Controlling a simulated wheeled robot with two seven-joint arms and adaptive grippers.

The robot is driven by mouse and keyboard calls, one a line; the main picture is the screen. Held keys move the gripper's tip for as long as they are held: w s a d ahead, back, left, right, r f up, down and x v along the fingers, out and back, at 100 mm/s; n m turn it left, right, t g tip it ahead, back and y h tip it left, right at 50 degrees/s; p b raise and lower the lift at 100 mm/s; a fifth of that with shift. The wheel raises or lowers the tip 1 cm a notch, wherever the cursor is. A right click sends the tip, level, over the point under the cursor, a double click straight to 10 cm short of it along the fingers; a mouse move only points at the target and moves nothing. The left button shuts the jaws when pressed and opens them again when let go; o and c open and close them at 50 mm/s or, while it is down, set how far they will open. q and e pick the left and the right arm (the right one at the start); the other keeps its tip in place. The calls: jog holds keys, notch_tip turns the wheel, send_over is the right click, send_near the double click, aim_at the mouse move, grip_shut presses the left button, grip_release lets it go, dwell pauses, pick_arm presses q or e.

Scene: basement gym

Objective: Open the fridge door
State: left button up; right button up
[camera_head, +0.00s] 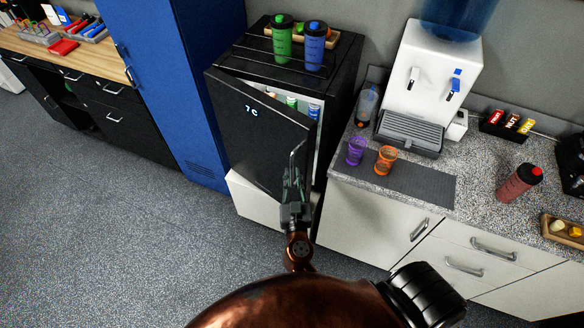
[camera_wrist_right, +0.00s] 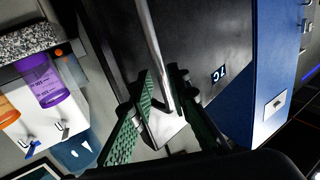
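The black fridge (camera_head: 338,98) stands in the middle of the head view. Its door (camera_head: 252,135), with a "7C" display, is ajar, and bottles show in the gap at its right edge. A long metal handle (camera_wrist_right: 151,35) runs along that edge; it also shows in the head view (camera_head: 298,155). My right gripper (camera_head: 293,180) is at the handle's lower part. In the right wrist view its green fingers (camera_wrist_right: 163,75) lie on either side of the bar, closed in around it. My left gripper is out of view.
A blue locker (camera_head: 170,80) stands left of the fridge. Green and blue bottles (camera_head: 283,40) stand on top. At right is a counter (camera_head: 470,190) with purple and orange cups (camera_head: 356,151) and a water dispenser (camera_head: 425,75). The floor (camera_head: 120,240) before the door is clear.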

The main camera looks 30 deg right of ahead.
jog(key=v, duration=0.8)
jog(key=shift+w, duration=0.1)
jog(key=shift+c, duration=0.4)
jog(key=shift+w+a+f+y, duration=0.1)
jog(key=shift+f+y, duration=0.2)
jog(key=shift+c, duration=0.8)
jog(key=a+f+y, duration=0.1)
jog(key=f+y, duration=0.1)
jog(key=w+a+f+n+y+p, duration=0.1)
jog(key=f+y, duration=0.1)
jog(key=a+f+y+p, duration=0.1)
jog(key=f+y, duration=0.1)
jog(key=f, duration=0.1)
jog(key=shift+w+f+n+y, duration=0.1)
jog(key=shift+w+n+y, duration=0.25)
jog(key=shift+n+y, duration=0.05)
grip_shut()
jog(key=m+y+p, duration=0.6)
jog(key=m+y, duration=0.2)
jog(key=y, duration=0.3)
send_near(303, 174)
notch_tip(303, 174, up, 4)
jog(key=s+a, duration=0.2)
jog(key=shift+g, duration=0.3)
jog(key=x, duration=0.9)
jog(key=shift+w+d, duration=0.15)
jog(key=shift+w, duration=0.3)
